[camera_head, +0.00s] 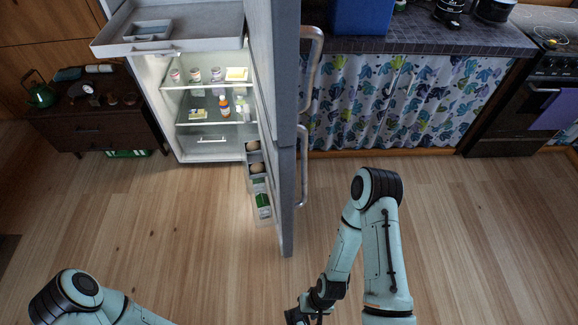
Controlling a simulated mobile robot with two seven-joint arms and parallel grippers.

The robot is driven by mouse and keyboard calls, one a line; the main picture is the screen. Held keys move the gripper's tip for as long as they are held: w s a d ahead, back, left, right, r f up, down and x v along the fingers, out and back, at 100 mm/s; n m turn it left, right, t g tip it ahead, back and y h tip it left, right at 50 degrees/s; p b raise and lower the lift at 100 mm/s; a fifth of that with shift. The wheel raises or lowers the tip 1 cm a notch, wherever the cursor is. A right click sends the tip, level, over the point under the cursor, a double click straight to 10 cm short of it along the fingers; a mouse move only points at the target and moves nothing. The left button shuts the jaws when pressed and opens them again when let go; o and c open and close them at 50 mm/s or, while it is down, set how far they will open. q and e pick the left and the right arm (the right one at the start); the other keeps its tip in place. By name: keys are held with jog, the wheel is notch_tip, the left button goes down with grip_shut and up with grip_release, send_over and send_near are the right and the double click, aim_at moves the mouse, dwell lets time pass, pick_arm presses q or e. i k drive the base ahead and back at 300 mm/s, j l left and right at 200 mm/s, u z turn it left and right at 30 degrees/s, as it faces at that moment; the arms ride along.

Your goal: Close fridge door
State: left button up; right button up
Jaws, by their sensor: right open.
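The fridge (160,95) stands open at the upper left, its lit shelves holding small jars and bottles. The fridge door (284,190) is swung wide open toward me and seen nearly edge-on. It has a metal handle (303,165) on its right side and racks with several items on its inner side. The upper door (272,60) is open too, with its own handle (312,70). My right gripper (292,318) is at the bottom edge, below the door and apart from it; it is open. My left arm shows at the bottom left, but its gripper is out of view.
A dark wooden cabinet (90,125) with a green kettle (40,95) stands left of the fridge. A counter (430,40) with a leaf-patterned curtain (390,100) and an oven (520,110) stand at right. The wooden floor in front is clear.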

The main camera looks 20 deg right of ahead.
aim_at(281, 161)
jog(key=l+u, duration=0.25)
jog(key=l, duration=0.85)
jog(key=i+l, duration=0.15)
jog(key=l, duration=0.3)
jog(key=i+l+u, duration=0.1)
jog(key=l, duration=0.35)
